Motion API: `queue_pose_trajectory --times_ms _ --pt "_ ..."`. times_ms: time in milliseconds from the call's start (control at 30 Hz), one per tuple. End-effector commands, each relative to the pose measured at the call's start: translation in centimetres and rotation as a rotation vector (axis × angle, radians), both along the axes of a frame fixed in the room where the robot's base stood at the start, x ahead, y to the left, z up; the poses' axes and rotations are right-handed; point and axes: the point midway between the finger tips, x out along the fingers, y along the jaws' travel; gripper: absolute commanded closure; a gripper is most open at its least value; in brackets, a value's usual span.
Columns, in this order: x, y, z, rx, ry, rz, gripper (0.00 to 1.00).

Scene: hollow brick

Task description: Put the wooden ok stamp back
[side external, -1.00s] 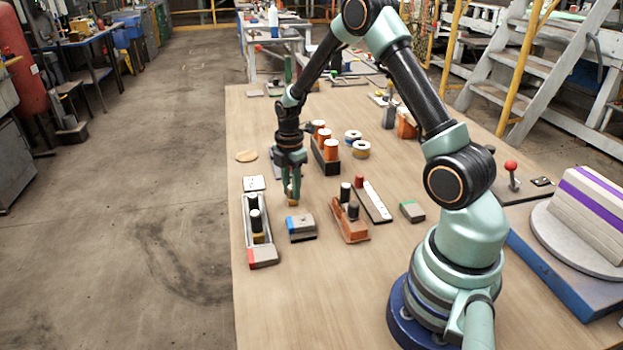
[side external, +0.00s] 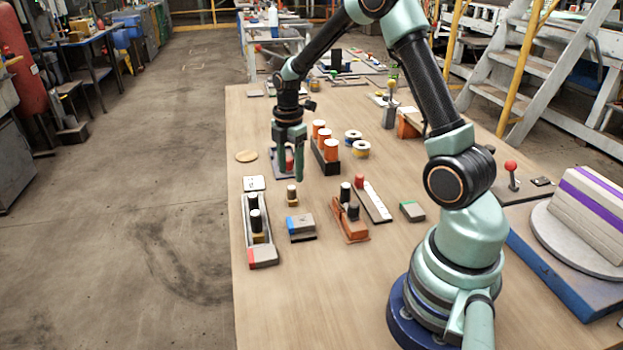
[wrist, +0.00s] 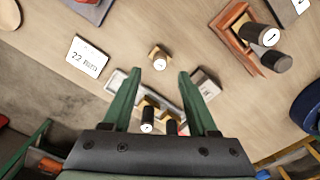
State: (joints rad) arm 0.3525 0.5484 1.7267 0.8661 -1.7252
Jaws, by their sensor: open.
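My gripper (side external: 290,175) is open and empty, raised above the table near the lone stamp. In the wrist view the fingers (wrist: 159,78) are spread apart with nothing between the tips.
A blue-and-grey block (side external: 301,228) and an orange-brown holder (side external: 350,222) with dark-topped pieces stand to the right. A white card (side external: 254,183) lies left of the stamp. A black rack (side external: 325,160) with orange cylinders stands behind. Bare table lies in front.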

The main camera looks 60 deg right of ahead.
Motion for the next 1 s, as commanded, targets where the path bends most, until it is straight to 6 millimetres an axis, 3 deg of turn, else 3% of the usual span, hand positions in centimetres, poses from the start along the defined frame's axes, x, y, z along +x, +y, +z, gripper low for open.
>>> queue_pose_trajectory --times_ms 200,500,667,800,1000 --pt "0.1 0.0 4.0 -0.002 -0.004 0.000 0.41" --pt "-0.1 0.6 6.8 -0.006 -0.018 -0.040 0.41" --pt "-1.2 3.4 10.1 -0.016 -0.091 -0.225 0.41" --pt "-3.3 6.5 13.3 0.001 -0.180 -0.459 0.41" --pt "-6.9 10.5 16.1 0.081 -0.297 -0.798 0.41"
